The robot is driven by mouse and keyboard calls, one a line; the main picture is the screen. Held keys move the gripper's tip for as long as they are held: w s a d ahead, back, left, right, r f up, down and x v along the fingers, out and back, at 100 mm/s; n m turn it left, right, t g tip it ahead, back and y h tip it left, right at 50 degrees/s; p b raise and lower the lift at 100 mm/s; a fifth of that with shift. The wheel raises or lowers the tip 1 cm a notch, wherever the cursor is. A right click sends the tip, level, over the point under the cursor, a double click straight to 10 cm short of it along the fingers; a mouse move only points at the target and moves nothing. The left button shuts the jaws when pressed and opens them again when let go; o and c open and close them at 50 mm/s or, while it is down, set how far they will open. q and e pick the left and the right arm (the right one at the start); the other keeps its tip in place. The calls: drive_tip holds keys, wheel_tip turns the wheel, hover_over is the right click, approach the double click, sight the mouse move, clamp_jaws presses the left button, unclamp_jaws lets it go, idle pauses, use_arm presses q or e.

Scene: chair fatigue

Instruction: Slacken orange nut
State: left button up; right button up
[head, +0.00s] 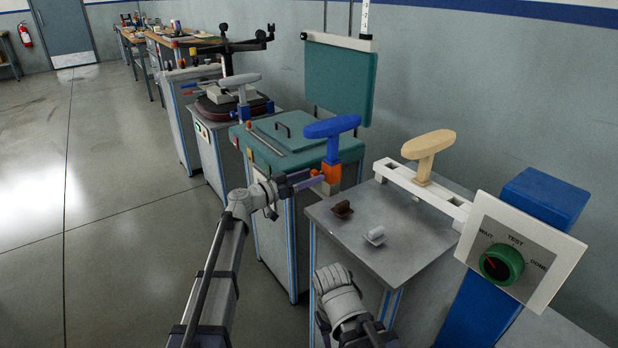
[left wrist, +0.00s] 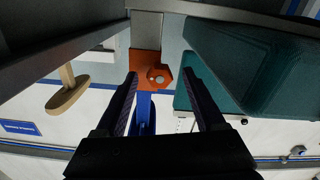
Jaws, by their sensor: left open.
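The orange nut (head: 315,174) sits on the side of an orange block (head: 331,174) below a blue armrest-shaped handle (head: 332,126). In the left wrist view the nut (left wrist: 159,75) shows as a round orange knob against the orange block (left wrist: 146,57). My left gripper (head: 311,180) is open at the nut, fingers pointing toward it. In the left wrist view the fingertips (left wrist: 160,78) lie one on each side of the nut; I cannot tell whether they touch it. My right gripper's fingers do not show.
A tan handle (head: 430,146) stands on a white bar to the right. A dial panel (head: 521,251) has a green knob (head: 501,264) with its pointer toward WAIT. A grey cabinet top (head: 372,262) bears two small parts. A teal-topped bench (head: 287,134) stands behind. Open floor lies left.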

use_arm(q)
clamp_jaws()
idle(0.6)
